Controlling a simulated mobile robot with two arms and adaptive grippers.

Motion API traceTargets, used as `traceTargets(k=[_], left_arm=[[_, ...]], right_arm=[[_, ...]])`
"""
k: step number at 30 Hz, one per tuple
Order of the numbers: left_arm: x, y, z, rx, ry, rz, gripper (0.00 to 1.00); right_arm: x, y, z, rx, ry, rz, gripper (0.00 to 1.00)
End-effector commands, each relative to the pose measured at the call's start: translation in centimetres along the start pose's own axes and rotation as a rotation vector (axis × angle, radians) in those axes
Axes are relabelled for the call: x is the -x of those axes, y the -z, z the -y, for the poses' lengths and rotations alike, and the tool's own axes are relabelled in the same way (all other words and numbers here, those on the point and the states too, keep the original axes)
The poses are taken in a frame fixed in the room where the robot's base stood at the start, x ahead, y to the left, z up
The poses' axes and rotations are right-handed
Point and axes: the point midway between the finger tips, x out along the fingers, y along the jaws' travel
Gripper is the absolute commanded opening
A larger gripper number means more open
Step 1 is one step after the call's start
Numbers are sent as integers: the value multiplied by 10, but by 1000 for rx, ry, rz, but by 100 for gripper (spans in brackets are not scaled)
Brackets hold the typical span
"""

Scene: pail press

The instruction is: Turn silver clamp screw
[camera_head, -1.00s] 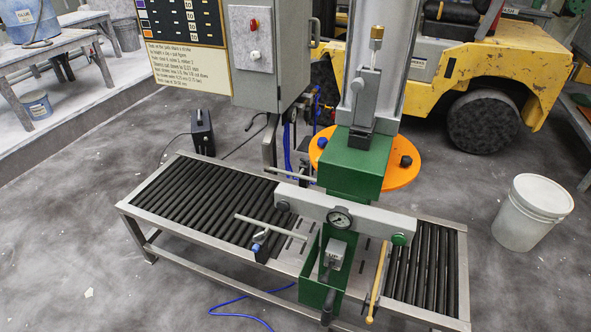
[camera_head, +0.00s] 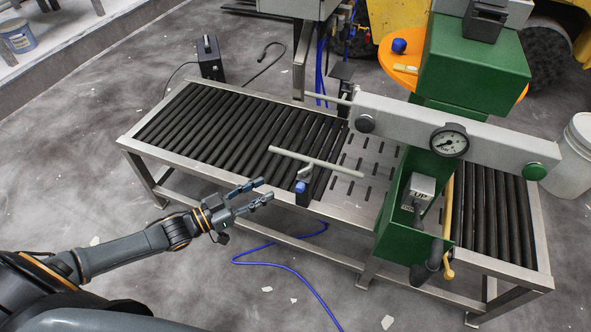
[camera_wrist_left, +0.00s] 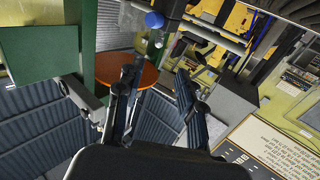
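A black clamp bracket (camera_head: 313,185) stands at the front edge of the roller table, with a pale bar (camera_head: 316,162) across it. A small silver screw part (camera_head: 305,173) shows there above a blue knob (camera_head: 301,187); its exact shape is too small to tell. My left gripper (camera_head: 267,190) is open and empty, left of the blue knob and apart from it. In the left wrist view my left gripper's fingers (camera_wrist_left: 158,72) are spread, and a blue knob (camera_wrist_left: 154,19) shows beyond them near the top. My right gripper is not in view.
The roller table (camera_head: 225,125) runs behind my left gripper. A blue hose (camera_head: 285,268) lies on the floor in front.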

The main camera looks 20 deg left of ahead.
Motion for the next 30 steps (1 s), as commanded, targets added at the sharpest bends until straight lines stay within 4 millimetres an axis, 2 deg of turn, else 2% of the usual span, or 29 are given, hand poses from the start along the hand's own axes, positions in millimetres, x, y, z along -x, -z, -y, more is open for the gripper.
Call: traceTargets(k=[5,15,21,25,30], left_arm=[[-18,3,-1,2,-5,-8,38],[-89,2,-1,-1,-4,-8,38],[-121,2,0,-1,-3,-5,38],[-133,2,-1,-1,-3,-4,38],[-138,2,-1,-1,-2,-2,38]], right_arm=[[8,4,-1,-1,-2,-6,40],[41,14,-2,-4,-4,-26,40],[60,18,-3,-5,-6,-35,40],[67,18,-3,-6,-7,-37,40],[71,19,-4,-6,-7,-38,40]])
